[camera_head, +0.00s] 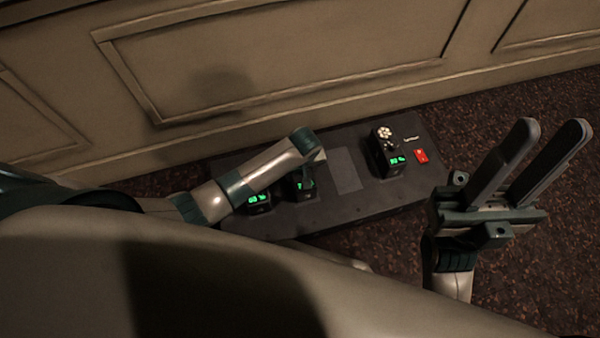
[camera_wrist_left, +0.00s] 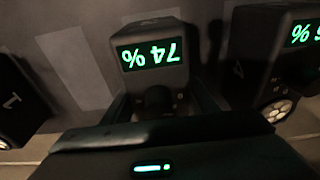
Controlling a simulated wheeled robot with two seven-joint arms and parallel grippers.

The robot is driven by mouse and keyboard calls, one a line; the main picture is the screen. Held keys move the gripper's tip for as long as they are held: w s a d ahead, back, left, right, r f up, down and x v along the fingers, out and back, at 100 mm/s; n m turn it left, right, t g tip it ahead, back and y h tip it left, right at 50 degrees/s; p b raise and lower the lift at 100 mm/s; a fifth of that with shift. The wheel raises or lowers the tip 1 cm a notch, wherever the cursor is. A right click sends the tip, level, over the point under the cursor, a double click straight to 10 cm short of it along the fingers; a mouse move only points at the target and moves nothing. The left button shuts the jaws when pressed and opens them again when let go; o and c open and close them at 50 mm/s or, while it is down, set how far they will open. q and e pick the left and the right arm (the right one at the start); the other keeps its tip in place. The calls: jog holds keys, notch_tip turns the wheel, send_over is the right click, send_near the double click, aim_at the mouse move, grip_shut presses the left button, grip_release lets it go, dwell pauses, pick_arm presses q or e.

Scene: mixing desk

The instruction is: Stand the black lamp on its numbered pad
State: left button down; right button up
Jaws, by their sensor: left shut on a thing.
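A black boxy lamp with a green display reading 74 % (camera_wrist_left: 152,52) is in the middle of the left wrist view. My left gripper (camera_wrist_left: 160,100) is shut on it, with a finger on each side of its dark knob-like part below the display. In the head view this lamp (camera_head: 302,189) is partly hidden by my left arm, low over the black desk panel (camera_head: 350,206). I cannot tell whether it touches the panel. A bare lighter grey rectangle (camera_head: 348,171) lies just right of it; no number is readable there. My right gripper (camera_head: 552,129) is open and empty at the right.
Similar black units stand on the panel: one on the left (camera_head: 258,204), and one on the right with a white round cluster (camera_head: 387,156). A panelled wall (camera_head: 290,60) is behind.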

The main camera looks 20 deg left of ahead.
pick_arm(q)
jog(key=shift+w, duration=0.1)
jog(key=shift+f, duration=0.15)
jog(key=c, duration=0.7)
grip_release()
